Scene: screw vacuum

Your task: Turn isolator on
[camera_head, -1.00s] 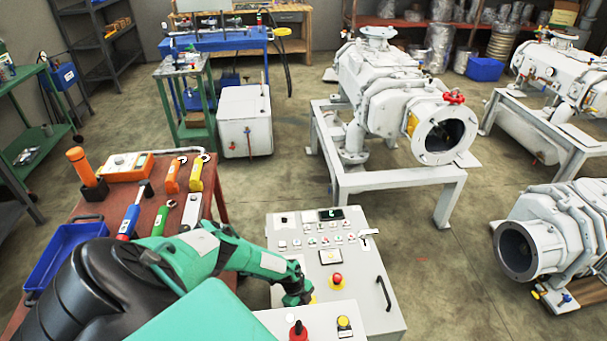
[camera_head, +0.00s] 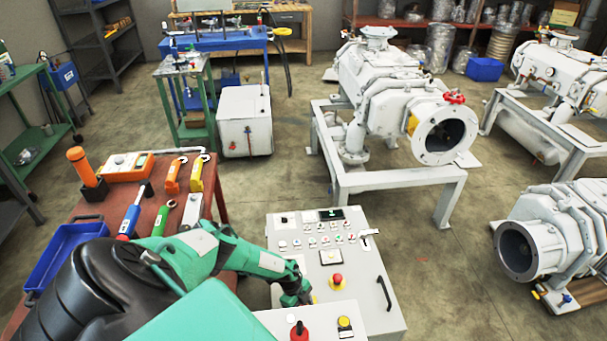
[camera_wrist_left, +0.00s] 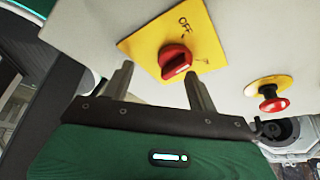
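The isolator is a red rotary knob (camera_wrist_left: 175,62) on a yellow plate (camera_wrist_left: 206,48) marked OFF, seen in the left wrist view. My left gripper (camera_wrist_left: 158,70) is open, with one finger on each side of the knob's near side; I cannot tell whether either finger touches it. In the head view my left gripper (camera_head: 296,297) is over the grey control cabinet (camera_head: 382,318), and the isolator is mostly hidden behind it. My right gripper is not in view.
A red emergency stop button (camera_head: 337,279) on a yellow base is right of the isolator. A nearer box carries a red knob (camera_head: 298,329) and a yellow button (camera_head: 344,322). A red tool table (camera_head: 150,213) stands left.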

